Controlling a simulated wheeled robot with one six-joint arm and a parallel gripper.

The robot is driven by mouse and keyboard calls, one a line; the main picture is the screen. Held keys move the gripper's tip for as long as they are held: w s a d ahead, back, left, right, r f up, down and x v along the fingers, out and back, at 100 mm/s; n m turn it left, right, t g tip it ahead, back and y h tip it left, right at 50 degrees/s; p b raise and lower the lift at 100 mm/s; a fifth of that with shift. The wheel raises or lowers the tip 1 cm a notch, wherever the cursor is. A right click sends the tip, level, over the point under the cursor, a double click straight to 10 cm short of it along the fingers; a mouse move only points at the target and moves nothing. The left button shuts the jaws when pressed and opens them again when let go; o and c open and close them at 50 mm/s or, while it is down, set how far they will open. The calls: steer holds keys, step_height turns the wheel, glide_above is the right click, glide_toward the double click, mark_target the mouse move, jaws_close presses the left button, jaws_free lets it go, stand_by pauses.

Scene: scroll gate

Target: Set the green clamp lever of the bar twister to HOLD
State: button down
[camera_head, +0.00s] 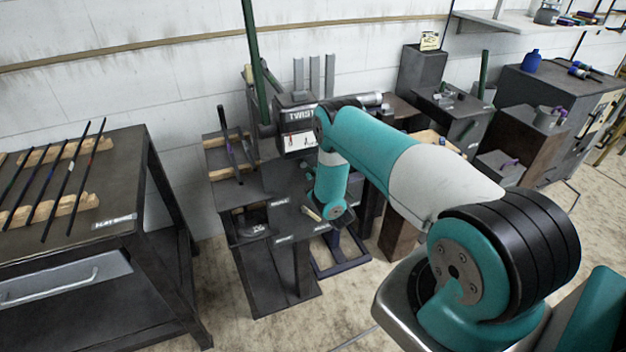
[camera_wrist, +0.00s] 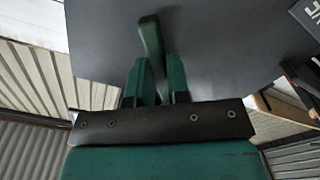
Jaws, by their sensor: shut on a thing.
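The bar twister (camera_head: 297,125) is a dark machine with a sign that reads "TWIST", standing on a dark bench behind my arm. In the wrist view a short green lever (camera_wrist: 151,36) rises against a plain grey surface; it looks like the clamp lever. My gripper (camera_wrist: 160,75) is shut on it, with the two green fingers on either side of its lower part. In the head view my arm hides the gripper and this lever. I cannot read a HOLD mark or tell the lever's setting.
A tall dark green pole (camera_head: 256,60) rises beside the twister. The dark bench (camera_head: 262,185) carries wooden blocks and a rod. A rack table (camera_head: 120,190) with several rods stands left. Other cabinets (camera_head: 545,88) and stands crowd the right. Bare floor shows between the tables.

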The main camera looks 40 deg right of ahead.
stand_by(0.4)
steer(key=c, duration=1.1)
jaws_free()
steer(key=shift+s, duration=0.1)
steer(key=p+v, duration=1.2)
steer(key=v, duration=0.5)
steer(key=shift+s+r, duration=0.1)
steer(key=shift+s, duration=0.05)
